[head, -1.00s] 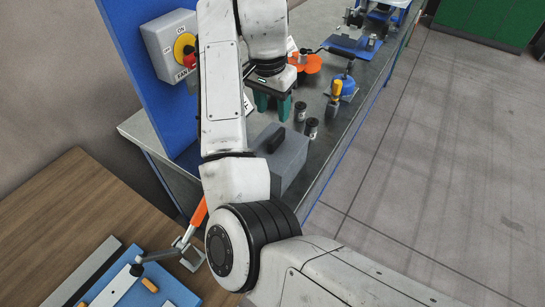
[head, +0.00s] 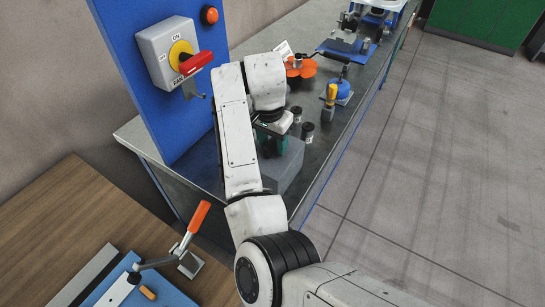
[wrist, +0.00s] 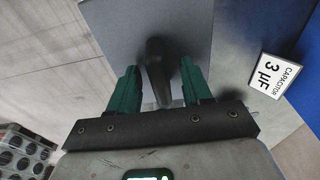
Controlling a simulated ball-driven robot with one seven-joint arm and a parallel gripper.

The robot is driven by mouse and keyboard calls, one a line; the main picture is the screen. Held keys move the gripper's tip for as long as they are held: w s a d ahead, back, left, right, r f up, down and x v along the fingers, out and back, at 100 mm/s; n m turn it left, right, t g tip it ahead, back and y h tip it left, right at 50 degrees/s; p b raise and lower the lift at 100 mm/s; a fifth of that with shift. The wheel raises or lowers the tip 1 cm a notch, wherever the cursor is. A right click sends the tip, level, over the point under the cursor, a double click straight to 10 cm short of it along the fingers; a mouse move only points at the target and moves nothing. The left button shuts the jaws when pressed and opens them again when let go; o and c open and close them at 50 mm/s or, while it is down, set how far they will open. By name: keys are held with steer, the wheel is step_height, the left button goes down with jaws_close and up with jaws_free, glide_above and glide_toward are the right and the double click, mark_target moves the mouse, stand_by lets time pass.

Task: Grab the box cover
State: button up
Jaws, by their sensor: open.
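The box cover is a grey lid (head: 286,170) on the metal bench, partly hidden behind my arm in the head view. In the wrist view its flat grey top (wrist: 205,25) fills the upper middle, with a dark raised handle (wrist: 157,68) on it. My gripper (wrist: 160,85) is open, with one green finger on each side of the handle. The fingers look apart from the handle. In the head view my gripper (head: 270,143) is over the lid, mostly hidden by my wrist.
Small dark cylinders (head: 307,131), a yellow-handled tool (head: 330,98) and orange discs (head: 300,67) lie behind the box. A "capacitor" label (wrist: 277,76) is beside the lid.

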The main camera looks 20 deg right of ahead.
steer(key=shift+c, duration=0.4)
jaws_close()
